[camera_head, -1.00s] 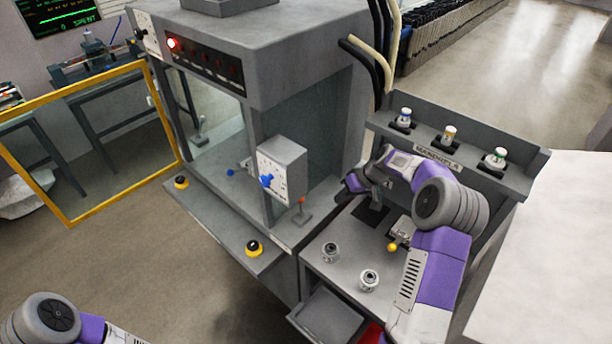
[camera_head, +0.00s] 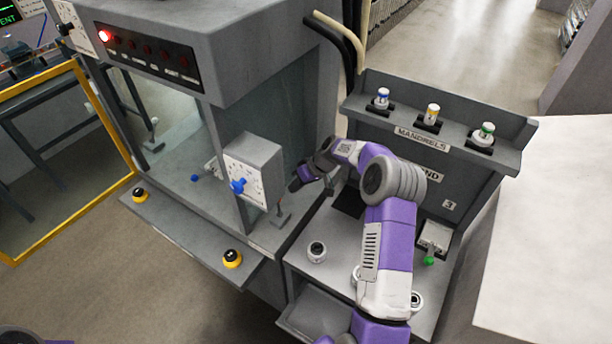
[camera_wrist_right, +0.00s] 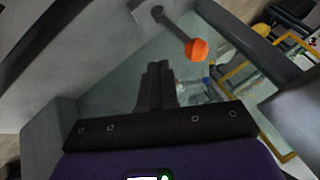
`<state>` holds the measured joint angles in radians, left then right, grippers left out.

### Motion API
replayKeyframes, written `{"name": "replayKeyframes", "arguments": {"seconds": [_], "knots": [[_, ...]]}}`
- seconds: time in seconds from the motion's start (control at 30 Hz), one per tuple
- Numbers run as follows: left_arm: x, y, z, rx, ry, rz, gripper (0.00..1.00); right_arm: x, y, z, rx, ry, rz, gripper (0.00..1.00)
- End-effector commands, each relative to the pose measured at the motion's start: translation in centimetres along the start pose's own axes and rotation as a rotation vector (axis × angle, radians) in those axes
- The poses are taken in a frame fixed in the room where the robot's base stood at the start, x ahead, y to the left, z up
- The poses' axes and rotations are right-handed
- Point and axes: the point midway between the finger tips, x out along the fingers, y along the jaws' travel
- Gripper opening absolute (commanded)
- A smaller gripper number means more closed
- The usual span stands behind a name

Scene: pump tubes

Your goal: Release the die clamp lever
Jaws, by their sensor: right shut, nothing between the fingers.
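A lever with an orange knob (camera_wrist_right: 196,48) stands ahead of my right gripper in the wrist view, a little right of the fingertips and apart from them. In the head view its stalk (camera_head: 283,213) rises from the ledge beside the machine, and I cannot make out its knob. No label shows that it is the die clamp lever. My right gripper (camera_head: 295,184) is by the machine's side opening, just right of the dial box. Its fingers (camera_wrist_right: 156,68) are shut together and empty. My left gripper is out of view.
The dial box (camera_head: 252,168) with a blue knob (camera_head: 238,186) stands close left of my right gripper. A green-knobbed lever (camera_head: 429,261) is on the bench at the right. The mandrel shelf (camera_head: 455,137) is behind my right arm. A yellow-rimmed door (camera_head: 55,238) is at the left.

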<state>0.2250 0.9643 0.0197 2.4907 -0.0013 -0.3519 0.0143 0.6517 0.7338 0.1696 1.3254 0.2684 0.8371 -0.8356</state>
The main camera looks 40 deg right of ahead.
Motion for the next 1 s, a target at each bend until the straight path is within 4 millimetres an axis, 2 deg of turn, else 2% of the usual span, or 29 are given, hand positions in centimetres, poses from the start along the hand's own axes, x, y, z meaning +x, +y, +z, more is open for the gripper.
{"name": "replayKeyframes", "arguments": {"seconds": [0.03,0.2,0.63,0.9,1.0], "knots": [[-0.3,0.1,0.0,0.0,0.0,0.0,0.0,0.2,-1.0,-0.1,-0.004,0.0,-0.002,0.0],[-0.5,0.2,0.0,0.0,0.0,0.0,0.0,1.2,-2.2,0.0,-0.003,0.001,-0.001,0.0],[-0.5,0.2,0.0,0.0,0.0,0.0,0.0,1.5,-2.5,0.0,-0.002,0.003,0.001,0.0],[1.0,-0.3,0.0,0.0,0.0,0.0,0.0,1.9,-3.7,0.3,-0.003,0.003,0.0,0.0],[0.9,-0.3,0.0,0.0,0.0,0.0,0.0,1.8,-3.9,0.3,-0.001,0.002,0.0,0.0]]}}
